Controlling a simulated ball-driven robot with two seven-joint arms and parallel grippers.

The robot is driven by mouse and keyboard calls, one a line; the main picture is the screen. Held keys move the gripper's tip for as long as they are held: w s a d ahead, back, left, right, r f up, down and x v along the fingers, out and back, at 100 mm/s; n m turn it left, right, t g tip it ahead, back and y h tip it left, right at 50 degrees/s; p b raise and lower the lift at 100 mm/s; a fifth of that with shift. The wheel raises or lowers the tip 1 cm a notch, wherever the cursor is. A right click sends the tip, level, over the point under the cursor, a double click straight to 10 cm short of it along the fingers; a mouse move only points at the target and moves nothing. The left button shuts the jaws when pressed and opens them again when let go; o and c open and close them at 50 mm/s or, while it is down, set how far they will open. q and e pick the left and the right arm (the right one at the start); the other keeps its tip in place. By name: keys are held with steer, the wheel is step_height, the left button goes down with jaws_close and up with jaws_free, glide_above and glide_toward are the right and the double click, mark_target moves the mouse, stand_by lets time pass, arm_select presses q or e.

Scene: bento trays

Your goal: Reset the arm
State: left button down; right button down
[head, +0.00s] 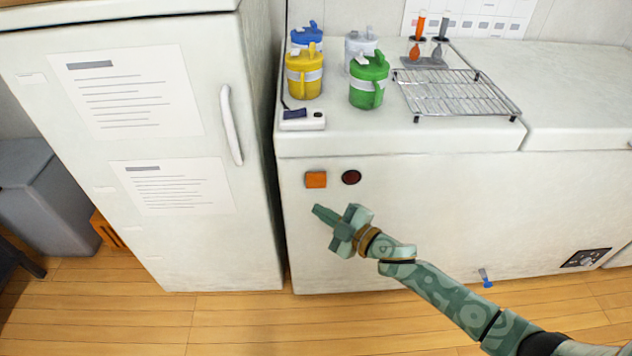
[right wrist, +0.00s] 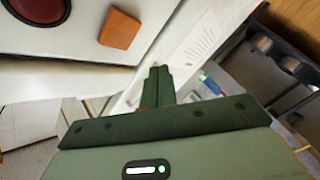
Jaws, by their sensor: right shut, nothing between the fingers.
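My right arm comes in from the lower right in the head view. My right gripper (head: 318,212) is shut and empty, in front of the white chest unit's front face, just below the orange square and dark red round button. In the right wrist view my right gripper (right wrist: 158,72) also shows with its fingers together and nothing between them. My left gripper is not in view.
An orange square (head: 316,180) and a dark red button (head: 351,177) sit on the white chest unit (head: 420,200). On its top stand yellow (head: 304,75), green (head: 369,82), blue (head: 306,36) and white (head: 359,47) jugs beside a wire rack (head: 455,92). A white fridge (head: 200,250) stands left.

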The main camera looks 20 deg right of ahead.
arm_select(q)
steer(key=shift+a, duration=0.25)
